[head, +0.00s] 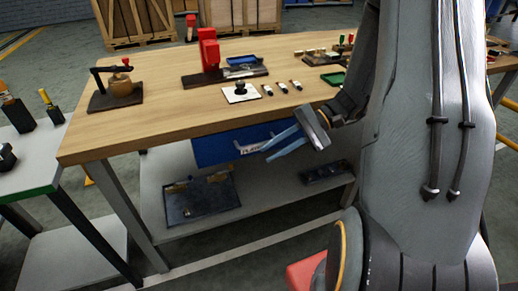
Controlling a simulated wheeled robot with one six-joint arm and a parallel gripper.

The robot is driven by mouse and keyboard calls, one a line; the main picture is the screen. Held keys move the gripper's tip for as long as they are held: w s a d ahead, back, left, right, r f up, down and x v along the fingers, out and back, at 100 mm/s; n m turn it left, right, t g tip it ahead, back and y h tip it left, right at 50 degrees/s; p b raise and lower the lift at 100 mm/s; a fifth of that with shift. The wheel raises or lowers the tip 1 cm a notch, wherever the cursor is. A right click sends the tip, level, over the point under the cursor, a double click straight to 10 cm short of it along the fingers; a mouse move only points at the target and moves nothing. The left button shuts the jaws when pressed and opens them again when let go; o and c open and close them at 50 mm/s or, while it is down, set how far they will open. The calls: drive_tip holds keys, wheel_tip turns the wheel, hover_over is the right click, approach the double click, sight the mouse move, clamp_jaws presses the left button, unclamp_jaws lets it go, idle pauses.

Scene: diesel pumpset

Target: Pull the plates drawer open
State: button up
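The blue drawer (213,151) hangs under the front edge of the wooden workbench. Its front carries pale lettering, partly covered and too small to read fully. It looks shut or nearly so; I cannot tell exactly. My gripper (266,153) is in front of the right part of the drawer, its pale blue fingers pointing left toward the lettering. A gap shows between the two fingers, and nothing is seen between them. The handle cannot be made out clearly, and I cannot tell whether the fingertips touch the drawer.
The workbench top (170,75) carries a red press (209,50), a clamp fixture (118,87), a white plate (241,93) and small parts. A dark tray (201,199) lies on the lower shelf (270,190). A green-edged table (30,170) stands at left.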

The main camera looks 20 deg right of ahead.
sight(266, 143)
drive_tip(key=w+d+t, duration=0.1)
drive_tip(key=d, duration=0.1)
drive_tip(key=w+d+f+m+t+y, duration=0.1)
drive_tip(key=w, duration=0.1)
drive_tip(key=w+d+m+t+y+b, duration=0.1)
drive_tip(key=d+t, duration=0.1)
drive_tip(key=shift+w+d+f, duration=0.15)
drive_tip(key=shift+w+d, duration=0.15)
drive_tip(key=shift+d, duration=0.05)
drive_tip(key=shift+p+x, duration=0.5)
drive_tip(key=shift+x, duration=3.4)
clamp_jaws()
